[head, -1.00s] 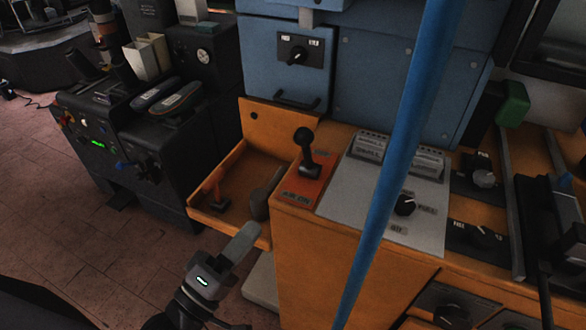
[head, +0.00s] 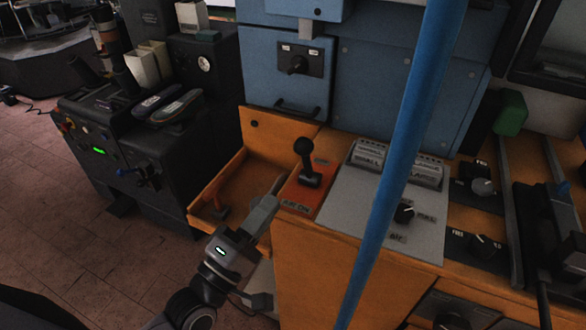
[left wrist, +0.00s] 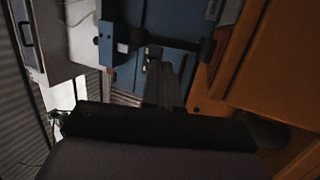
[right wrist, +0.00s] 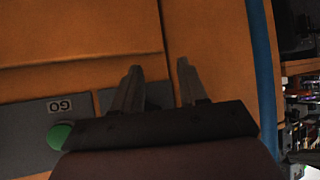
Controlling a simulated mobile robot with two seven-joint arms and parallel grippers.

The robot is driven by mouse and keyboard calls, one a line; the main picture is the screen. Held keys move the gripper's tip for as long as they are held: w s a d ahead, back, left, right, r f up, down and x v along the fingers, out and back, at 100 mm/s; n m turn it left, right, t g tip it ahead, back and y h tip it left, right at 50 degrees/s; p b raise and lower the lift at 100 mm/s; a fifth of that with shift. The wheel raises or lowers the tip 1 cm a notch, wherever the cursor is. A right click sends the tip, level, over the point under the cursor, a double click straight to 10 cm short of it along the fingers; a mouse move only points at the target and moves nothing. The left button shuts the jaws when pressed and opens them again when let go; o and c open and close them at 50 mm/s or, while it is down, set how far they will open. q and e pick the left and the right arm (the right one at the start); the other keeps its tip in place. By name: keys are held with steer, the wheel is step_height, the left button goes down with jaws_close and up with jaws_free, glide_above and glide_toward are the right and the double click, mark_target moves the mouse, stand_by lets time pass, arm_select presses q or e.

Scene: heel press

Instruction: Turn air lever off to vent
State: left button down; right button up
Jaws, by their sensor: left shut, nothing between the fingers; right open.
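The air lever (head: 307,163) is a black stick with a ball top. It stands nearly upright on an orange-red plate at the console's left corner. In the left wrist view the shut fingers (left wrist: 163,65) point at a dark bar (left wrist: 183,47) that looks like the lever. My right gripper (right wrist: 158,68) is open and empty, facing an orange panel; it is not visible in the head view.
An orange tray (head: 222,190) with tools sits left of the lever. A grey panel with a black knob (head: 404,212) is to its right. A blue vertical pole (head: 400,165) crosses the front. A green button (right wrist: 60,135) is near my right gripper.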

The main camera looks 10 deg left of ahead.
mark_target(303, 159)
arm_select(q)
steer(key=p+x, duration=0.1)
steer(key=x, duration=0.7)
steer(key=shift+w+d, duration=0.1)
steer(key=shift+w, duration=0.05)
steer(key=shift+r, duration=0.15)
steer(key=shift+w+r+p, duration=0.35)
steer(key=shift+w+r, duration=0.05)
steer(key=shift+w+d+r, duration=0.15)
steer(key=shift+w+r, duration=0.2)
steer(key=shift+w, duration=0.2)
steer(key=shift+a+x, duration=0.2)
steer(key=shift+x, duration=0.95)
steer(key=shift+w+d+r, duration=0.1)
steer(key=shift+w+d, duration=0.05)
steer(key=shift+w, duration=0.9)
steer(key=shift+r, duration=0.1)
